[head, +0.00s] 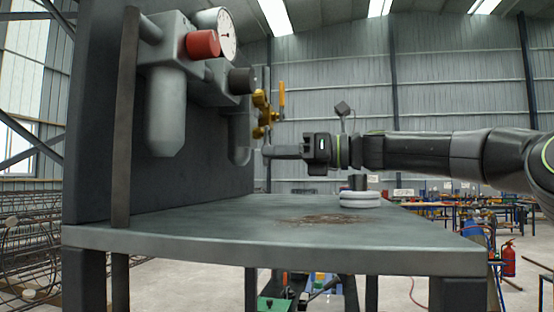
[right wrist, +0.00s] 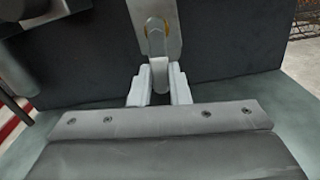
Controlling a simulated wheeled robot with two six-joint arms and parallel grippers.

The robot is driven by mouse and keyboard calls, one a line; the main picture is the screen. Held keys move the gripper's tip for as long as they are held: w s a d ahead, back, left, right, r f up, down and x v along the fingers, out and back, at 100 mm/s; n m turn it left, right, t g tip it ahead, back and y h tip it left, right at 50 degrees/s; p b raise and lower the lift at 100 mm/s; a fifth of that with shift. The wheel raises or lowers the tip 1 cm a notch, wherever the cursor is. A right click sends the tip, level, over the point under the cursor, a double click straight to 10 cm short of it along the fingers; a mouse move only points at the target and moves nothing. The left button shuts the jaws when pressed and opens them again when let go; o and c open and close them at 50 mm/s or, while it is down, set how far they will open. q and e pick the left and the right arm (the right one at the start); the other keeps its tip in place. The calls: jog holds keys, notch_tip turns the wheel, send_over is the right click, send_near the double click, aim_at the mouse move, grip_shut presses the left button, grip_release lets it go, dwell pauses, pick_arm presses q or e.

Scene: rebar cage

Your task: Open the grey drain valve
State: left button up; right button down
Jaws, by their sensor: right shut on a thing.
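The grey drain valve shows in the right wrist view as a grey rounded lever (right wrist: 157,45) with a brass-coloured ring behind its top, hanging down from a light grey body. My right gripper (right wrist: 160,86) has one finger on each side of the lever's lower end and is shut on it. In the head view my right gripper (head: 268,152) reaches in from the right, level, with its tips beside the lower end of the rear grey bowl (head: 240,138). The valve itself is too small to make out there. My left gripper is not in view.
A dark upright panel (head: 205,175) carries a red knob (head: 203,44), a round gauge (head: 227,35) and a yellow-handled valve (head: 281,95) near my right gripper. A front grey bowl (head: 166,112) hangs nearer.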

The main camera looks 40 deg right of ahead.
aim_at(267, 105)
jog(key=shift+w+d+f+n, duration=0.1)
jog(key=shift+w+d+n, duration=0.1)
jog(key=shift+n, duration=0.5)
jog(key=c, duration=1.4)
grip_release()
jog(key=shift+o, duration=0.2)
jog(key=shift+r, duration=0.2)
notch_tip(267, 105, up, 10)
jog(key=p, duration=0.9)
jog(key=shift+f+p, duration=0.1)
jog(key=shift+p, duration=0.25)
jog(key=shift+f, duration=0.1)
